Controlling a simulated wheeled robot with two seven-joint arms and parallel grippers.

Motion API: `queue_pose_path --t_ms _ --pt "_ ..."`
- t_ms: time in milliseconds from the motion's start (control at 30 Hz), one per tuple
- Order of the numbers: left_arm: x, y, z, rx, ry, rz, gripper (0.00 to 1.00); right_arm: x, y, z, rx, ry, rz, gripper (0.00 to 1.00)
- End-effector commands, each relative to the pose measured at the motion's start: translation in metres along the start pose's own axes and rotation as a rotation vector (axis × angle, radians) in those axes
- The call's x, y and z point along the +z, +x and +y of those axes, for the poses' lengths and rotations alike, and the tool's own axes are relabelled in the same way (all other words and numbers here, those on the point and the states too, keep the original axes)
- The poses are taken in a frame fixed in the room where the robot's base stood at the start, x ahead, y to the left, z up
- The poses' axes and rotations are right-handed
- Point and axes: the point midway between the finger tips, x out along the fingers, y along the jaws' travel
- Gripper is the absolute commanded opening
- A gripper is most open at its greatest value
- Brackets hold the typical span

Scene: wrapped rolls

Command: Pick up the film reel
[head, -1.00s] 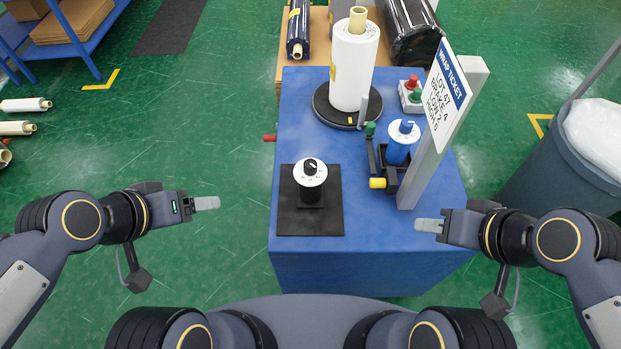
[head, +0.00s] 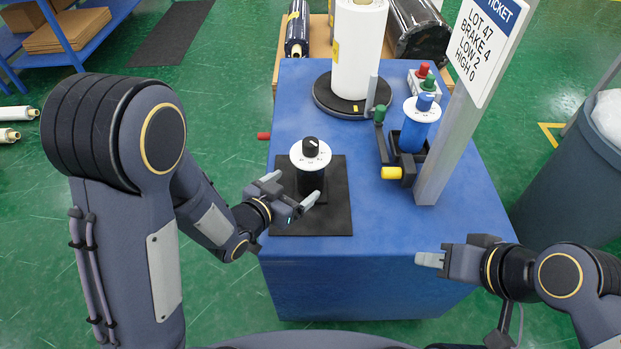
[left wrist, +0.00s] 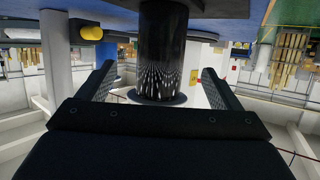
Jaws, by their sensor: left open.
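A black cylinder with a white dial-like disc and black knob on top, which I take as the film reel (head: 311,180), stands upright on a black mat (head: 335,222) on the blue table. My left gripper (head: 291,189) is open at it, one finger on each side. In the left wrist view the shiny dark cylinder (left wrist: 163,50) lies between the open fingers; whether they touch it I cannot tell. A similar blue reel (head: 415,125) stands in a black holder to the right. My right gripper (head: 430,260) is off the table's front right; its jaw gap is unclear.
A white film roll (head: 357,50) stands on a black turntable (head: 322,98) at the back. A slanted post with a ticket sign (head: 487,45) rises at the right. A red and green button box (head: 428,80) stands behind it. A grey bin (head: 575,185) is beyond the table.

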Motion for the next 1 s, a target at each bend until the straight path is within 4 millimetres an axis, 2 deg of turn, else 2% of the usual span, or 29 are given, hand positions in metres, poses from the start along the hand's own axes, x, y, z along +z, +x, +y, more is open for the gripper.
queue_pose_path --t_ms 433,567,767,1000 --pt "-0.001 0.059 -0.001 -0.001 0.001 -0.002 0.86 -0.004 -0.007 -0.003 0.0 0.0 0.0 0.36" --pt "-0.001 0.066 -0.002 -0.002 -0.001 -0.002 0.86 -0.004 -0.007 -0.003 0.0 0.0 0.0 0.36" --pt "-0.001 0.067 -0.002 -0.002 -0.002 -0.001 0.86 -0.004 -0.007 -0.003 0.0 0.0 0.0 0.36" --pt "-0.001 0.066 -0.002 -0.002 -0.002 -0.001 0.55 -0.004 -0.007 -0.003 0.0 0.0 0.0 0.36"
